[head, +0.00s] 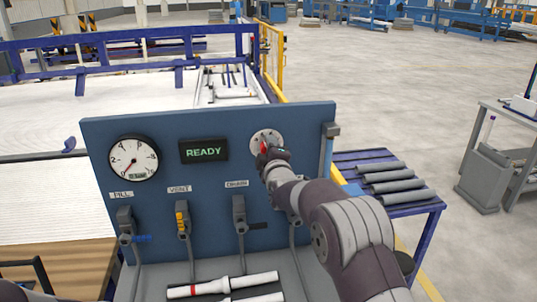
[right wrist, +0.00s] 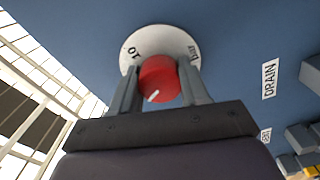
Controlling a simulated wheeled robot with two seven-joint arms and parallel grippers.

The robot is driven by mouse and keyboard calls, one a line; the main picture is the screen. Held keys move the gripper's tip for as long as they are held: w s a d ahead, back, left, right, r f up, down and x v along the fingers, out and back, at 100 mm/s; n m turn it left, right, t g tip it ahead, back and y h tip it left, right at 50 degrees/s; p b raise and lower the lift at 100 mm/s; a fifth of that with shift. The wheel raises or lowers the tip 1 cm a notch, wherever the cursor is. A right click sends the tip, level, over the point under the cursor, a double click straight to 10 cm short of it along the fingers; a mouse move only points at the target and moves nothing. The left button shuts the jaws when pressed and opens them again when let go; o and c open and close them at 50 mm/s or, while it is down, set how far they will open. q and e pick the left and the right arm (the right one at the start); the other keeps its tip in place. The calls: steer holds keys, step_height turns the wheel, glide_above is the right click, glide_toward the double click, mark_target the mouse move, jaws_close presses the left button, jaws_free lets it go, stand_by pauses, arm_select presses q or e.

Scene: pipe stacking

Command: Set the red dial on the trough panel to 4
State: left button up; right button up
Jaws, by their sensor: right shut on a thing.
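The trough panel (head: 215,125) is a blue upright board in the head view. The red dial (head: 264,147) sits at its upper right on a round white scale plate (head: 262,136). My right gripper (head: 268,152) reaches it from the lower right. In the right wrist view the two fingers of my right gripper (right wrist: 160,76) are shut on the sides of the red dial (right wrist: 160,82). The dial's white mark points to the lower left there. The plate shows "10" at left and "bar" at right; the other figures are hidden. My left gripper is not in view.
The panel has a round gauge (head: 133,158) with its needle toward lower left, and a display (head: 203,150) reading READY. Valve handles under FILL, VENT and DRAIN (head: 239,213) stand below. White pipes (head: 222,285) lie in front. Grey pipes (head: 385,177) lie on a blue rack at right.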

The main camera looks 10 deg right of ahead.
steer(key=f+n, duration=0.1)
steer(key=n, duration=0.1)
steer(key=shift+n, duration=2.1)
steer(key=o, duration=1.1)
steer(key=shift+s, duration=0.1)
steer(key=shift+c, duration=0.2)
steer(key=shift+d+r, duration=0.1)
steer(key=shift+r, duration=0.25)
steer(key=shift+s, duration=0.15)
